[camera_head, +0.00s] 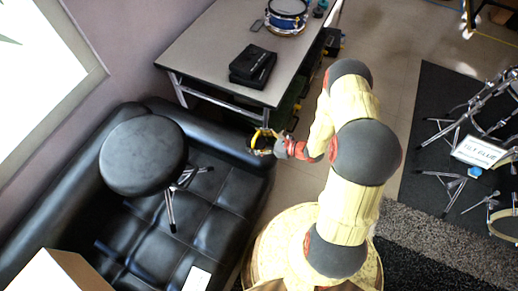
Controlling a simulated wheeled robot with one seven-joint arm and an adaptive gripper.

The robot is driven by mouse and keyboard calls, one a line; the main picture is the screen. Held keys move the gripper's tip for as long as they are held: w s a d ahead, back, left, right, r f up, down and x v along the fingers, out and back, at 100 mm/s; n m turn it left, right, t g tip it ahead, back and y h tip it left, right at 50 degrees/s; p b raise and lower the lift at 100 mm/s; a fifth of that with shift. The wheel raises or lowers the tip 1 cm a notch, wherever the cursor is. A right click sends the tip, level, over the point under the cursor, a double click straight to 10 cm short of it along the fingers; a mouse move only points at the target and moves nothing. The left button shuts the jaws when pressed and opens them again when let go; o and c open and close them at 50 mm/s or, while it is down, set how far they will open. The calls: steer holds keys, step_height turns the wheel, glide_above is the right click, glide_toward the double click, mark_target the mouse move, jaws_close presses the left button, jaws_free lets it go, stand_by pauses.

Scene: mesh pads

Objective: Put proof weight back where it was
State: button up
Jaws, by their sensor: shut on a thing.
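My gripper (262,143) is at the end of my arm, beyond the near edge of the table and above the right end of the black sofa. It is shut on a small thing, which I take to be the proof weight. The fingers mostly hide it and it is too small to make out clearly. No other proof weight can be made out on the table (205,50) or the sofa (222,205).
A black case (252,66), a small dark flat item (257,25) and a blue drum (287,14) are on the table. Drum hardware is on the dark mat (432,110) at right. The table's left part is clear.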

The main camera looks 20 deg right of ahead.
steer(key=w+f, duration=0.2)
steer(key=w+f+b, duration=0.1)
steer(key=f, duration=0.1)
steer(key=shift+w+d+f, duration=0.1)
steer(key=shift+w+f, duration=0.15)
steer(key=shift+w, duration=0.1)
step_height(320, 180, down, 3)
steer(key=shift+w+f+b, duration=0.15)
steer(key=shift+b, duration=0.85)
steer(key=o, duration=2.1)
steer(key=shift+f, duration=0.1)
